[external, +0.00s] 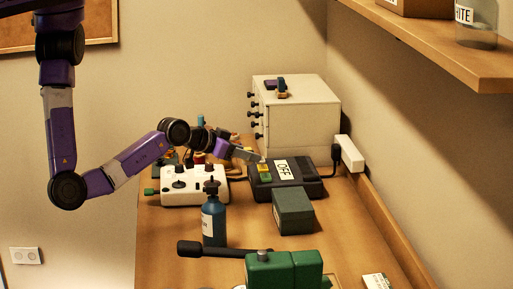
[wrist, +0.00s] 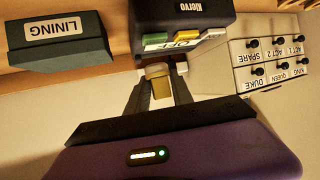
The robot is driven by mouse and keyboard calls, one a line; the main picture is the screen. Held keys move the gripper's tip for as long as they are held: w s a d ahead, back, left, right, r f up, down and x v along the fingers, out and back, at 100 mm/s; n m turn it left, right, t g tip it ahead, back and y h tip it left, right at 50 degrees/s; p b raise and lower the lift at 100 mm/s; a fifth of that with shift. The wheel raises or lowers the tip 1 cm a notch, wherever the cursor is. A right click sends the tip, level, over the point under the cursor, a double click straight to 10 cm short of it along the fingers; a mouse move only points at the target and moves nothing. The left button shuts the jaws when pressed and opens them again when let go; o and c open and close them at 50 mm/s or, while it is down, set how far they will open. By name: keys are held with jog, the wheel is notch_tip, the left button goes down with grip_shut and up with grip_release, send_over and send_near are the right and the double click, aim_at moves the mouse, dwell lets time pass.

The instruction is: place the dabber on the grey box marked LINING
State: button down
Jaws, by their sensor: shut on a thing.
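My gripper (wrist: 161,71) is shut on a small tan, pale-topped piece, which I take to be the dabber (wrist: 161,87), in the wrist view. In the external view my gripper (external: 259,157) is at the left back edge of the dark device marked OFF; the dabber cannot be made out there. The grey box marked LINING (external: 293,212) stands on the table in front of that device, apart from my gripper. The wrist view shows the box (wrist: 52,52) at upper left, its label upside down. Its top looks bare in the external view.
The dark device (external: 309,186) has green and yellow keys. A white drawer cabinet (external: 299,113) stands behind it. A white control box (external: 200,192), a blue bottle (external: 214,226) and a green machine (external: 283,270) are nearby. Bare table (external: 340,235) lies right of the grey box.

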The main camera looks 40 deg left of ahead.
notch_tip(320, 180, down, 4)
jog(key=w+a+f+m+b, duration=0.1)
jog(key=a, duration=0.1)
jog(key=shift+h, duration=0.5)
jog(key=w+d+r, duration=0.1)
jog(key=w+d+r+b, duration=0.1)
jog(key=r, duration=0.1)
jog(key=shift+w+d+r, duration=0.1)
jog(key=shift+w+r, duration=0.05)
jog(key=shift+w, duration=0.2)
jog(key=d+r, duration=0.6)
notch_tip(320, 180, up, 10)
jog(key=r+b, duration=0.1)
jog(key=b, duration=0.1)
send_over(292, 198)
notch_tip(292, 198, down, 20)
jog(key=shift+s+d+f+p, duration=0.1)
jog(key=shift+p, duration=0.8)
jog(key=c, duration=1.1)
grip_release()
jog(key=shift+s, duration=0.1)
